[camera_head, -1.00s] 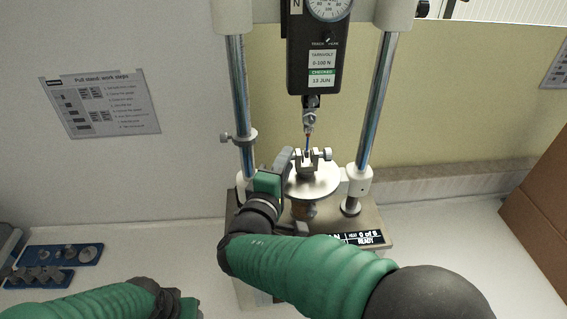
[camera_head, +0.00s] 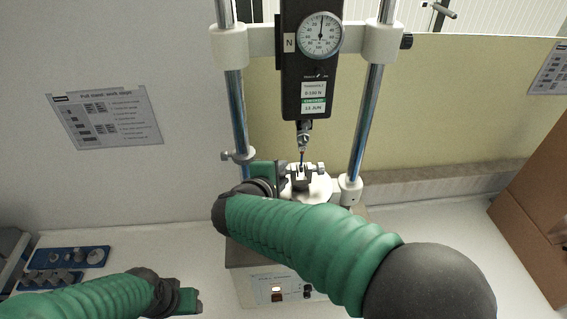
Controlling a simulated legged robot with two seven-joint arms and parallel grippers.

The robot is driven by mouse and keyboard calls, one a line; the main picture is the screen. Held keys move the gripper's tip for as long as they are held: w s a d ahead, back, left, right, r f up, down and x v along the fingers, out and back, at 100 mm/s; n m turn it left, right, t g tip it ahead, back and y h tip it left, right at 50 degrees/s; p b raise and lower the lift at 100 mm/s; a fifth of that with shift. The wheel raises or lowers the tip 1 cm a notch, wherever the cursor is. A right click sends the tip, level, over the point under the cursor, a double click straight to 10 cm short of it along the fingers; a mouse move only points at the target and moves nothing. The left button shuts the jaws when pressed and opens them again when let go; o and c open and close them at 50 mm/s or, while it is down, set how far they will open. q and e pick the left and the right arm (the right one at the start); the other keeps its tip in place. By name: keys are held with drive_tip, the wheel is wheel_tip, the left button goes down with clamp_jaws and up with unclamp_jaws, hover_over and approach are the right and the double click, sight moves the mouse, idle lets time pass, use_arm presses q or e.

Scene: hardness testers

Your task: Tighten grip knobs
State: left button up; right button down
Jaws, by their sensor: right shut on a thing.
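The pull stand's small metal grip (camera_head: 301,178) stands on a round pale plate (camera_head: 318,188), below the black force gauge (camera_head: 308,62). A grip knob (camera_head: 321,168) sticks out on its right side. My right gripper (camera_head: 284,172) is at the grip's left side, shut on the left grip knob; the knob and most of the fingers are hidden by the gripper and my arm. A thin specimen (camera_head: 302,157) runs from the gauge hook down to the grip. My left gripper (camera_head: 190,301) is low at the left, away from the stand; its fingers do not show clearly.
Two chrome columns (camera_head: 361,120) flank the grip. Blue trays (camera_head: 70,257) with metal parts lie at the far left of the bench. A cardboard box (camera_head: 535,220) stands at the right. The bench right of the stand is clear.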

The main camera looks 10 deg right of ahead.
drive_tip(key=shift+a+r+g+p, duration=0.15)
drive_tip(key=shift+a+g+p, duration=0.1)
drive_tip(key=shift+g+p, duration=0.4)
use_arm(q)
drive_tip(key=v, duration=0.1)
drive_tip(key=p+v, duration=0.1)
drive_tip(key=v, duration=0.1)
drive_tip(key=shift+w+r, duration=0.2)
drive_tip(key=shift+w, duration=0.15)
use_arm(e)
drive_tip(key=shift+f, duration=0.2)
drive_tip(key=c, duration=1.2)
unclamp_jaws()
drive_tip(key=shift+a+n, duration=0.1)
drive_tip(key=shift+n, duration=0.2)
drive_tip(key=shift+o, duration=0.5)
drive_tip(key=shift+w+a, duration=0.1)
drive_tip(key=shift+a, duration=0.2)
use_arm(q)
drive_tip(key=f+b, duration=0.3)
drive_tip(key=a+f+b, duration=0.1)
drive_tip(key=f+b, duration=0.1)
drive_tip(key=shift+f, duration=0.15)
use_arm(e)
drive_tip(key=v, duration=1.7)
drive_tip(key=shift+w, duration=0.15)
